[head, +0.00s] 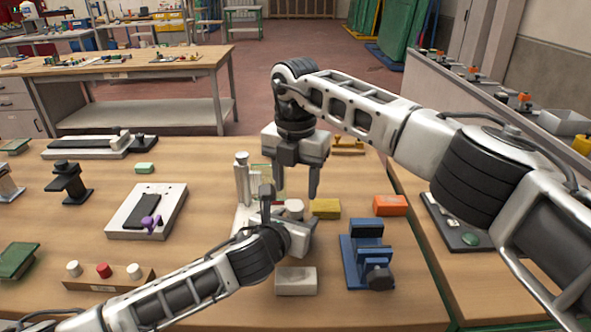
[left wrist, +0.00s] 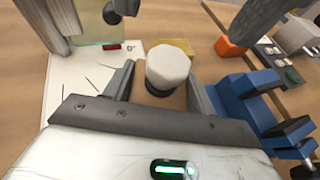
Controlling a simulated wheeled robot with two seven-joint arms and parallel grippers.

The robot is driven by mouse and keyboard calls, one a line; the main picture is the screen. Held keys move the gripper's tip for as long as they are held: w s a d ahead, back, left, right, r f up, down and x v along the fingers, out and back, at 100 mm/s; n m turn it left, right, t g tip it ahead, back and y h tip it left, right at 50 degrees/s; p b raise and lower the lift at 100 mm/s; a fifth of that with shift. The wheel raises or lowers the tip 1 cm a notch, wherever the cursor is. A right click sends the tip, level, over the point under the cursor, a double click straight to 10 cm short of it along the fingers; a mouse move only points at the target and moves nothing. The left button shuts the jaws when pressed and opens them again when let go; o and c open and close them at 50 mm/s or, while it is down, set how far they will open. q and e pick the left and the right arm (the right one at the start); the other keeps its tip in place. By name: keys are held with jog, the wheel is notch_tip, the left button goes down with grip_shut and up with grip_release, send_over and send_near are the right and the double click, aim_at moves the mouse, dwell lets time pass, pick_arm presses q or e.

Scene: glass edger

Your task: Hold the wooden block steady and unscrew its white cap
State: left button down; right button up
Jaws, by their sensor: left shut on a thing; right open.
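The wooden block (left wrist: 158,98) sits between the fingers of my left gripper (left wrist: 160,88), which is shut on its sides in the left wrist view. Its round white cap (left wrist: 168,66) is on top, clear of those fingers. In the head view the cap (head: 293,206) shows beside my left gripper (head: 283,212); the block is mostly hidden there. My right gripper (head: 299,182) is open and empty, pointing down above and beyond the cap. Its two dark fingers also show at the top of the left wrist view, apart from the cap.
A white machine with a column (head: 242,180) and a glass pane stands close left of the block. A yellow block (head: 326,208), an orange block (head: 390,205) and a blue vise-like fixture (head: 367,255) are to the right. A pale block (head: 296,280) lies in front.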

aim_at(296, 205)
jog(key=shift+f, duration=2.55)
jog(key=c, duration=1)
pick_arm(q)
jog(key=shift+a, duration=0.1)
pick_arm(e)
jog(key=n, duration=0.6)
jog(key=o, duration=1.1)
jog(key=shift+r, duration=0.1)
